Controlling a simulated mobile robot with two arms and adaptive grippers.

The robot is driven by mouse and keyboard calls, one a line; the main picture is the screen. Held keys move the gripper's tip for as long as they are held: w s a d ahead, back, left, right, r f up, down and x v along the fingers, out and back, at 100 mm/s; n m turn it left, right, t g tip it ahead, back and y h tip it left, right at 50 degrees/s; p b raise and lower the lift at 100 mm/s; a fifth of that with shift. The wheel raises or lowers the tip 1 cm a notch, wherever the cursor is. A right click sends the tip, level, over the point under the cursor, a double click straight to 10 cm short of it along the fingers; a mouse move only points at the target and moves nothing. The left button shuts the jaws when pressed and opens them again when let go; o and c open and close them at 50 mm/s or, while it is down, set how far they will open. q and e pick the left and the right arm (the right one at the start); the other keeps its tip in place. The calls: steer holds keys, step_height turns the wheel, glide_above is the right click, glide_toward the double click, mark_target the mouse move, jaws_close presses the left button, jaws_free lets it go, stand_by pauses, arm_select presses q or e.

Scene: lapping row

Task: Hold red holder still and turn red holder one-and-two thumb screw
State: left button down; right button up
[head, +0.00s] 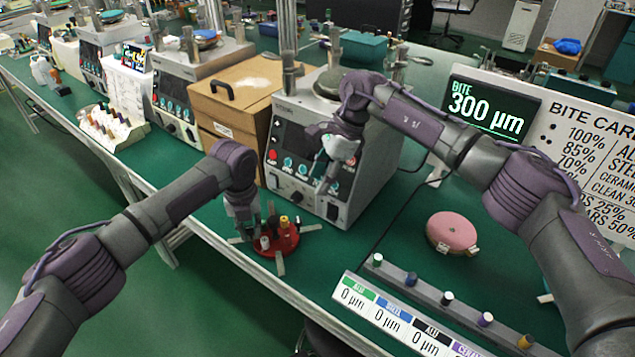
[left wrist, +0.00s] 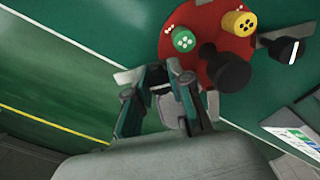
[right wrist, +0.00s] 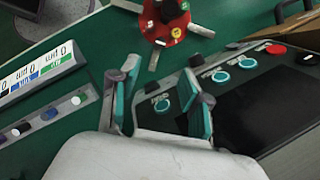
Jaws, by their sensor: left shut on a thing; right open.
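The red holder (head: 287,241) is a round red disc with grey arms, lying on the green bench. It carries upright screws: a yellow-topped one (left wrist: 239,22) and a green-topped one (left wrist: 184,40), both with white dots, and a tall black post (left wrist: 230,72). Which screw is the one-and-two screw I cannot tell. The holder also shows in the right wrist view (right wrist: 174,32). My left gripper (head: 243,225) is shut at the holder's left edge, apparently on a grey arm; the contact is partly hidden. My right gripper (head: 335,158) is open and empty, raised before the machine panel.
A lapping machine (head: 345,187) with knobs stands right behind the holder. A pink disc (head: 452,230) lies to the right. A labelled rack (head: 420,285) with several coloured caps is at the front right. A wooden box (head: 235,92) stands at the back left. Bench between holder and pink disc is clear.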

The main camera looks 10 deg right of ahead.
arm_select(q)
steer(key=c, duration=1)
jaws_free()
steer(key=shift+o, duration=0.2)
steer(key=shift+r, duration=0.1)
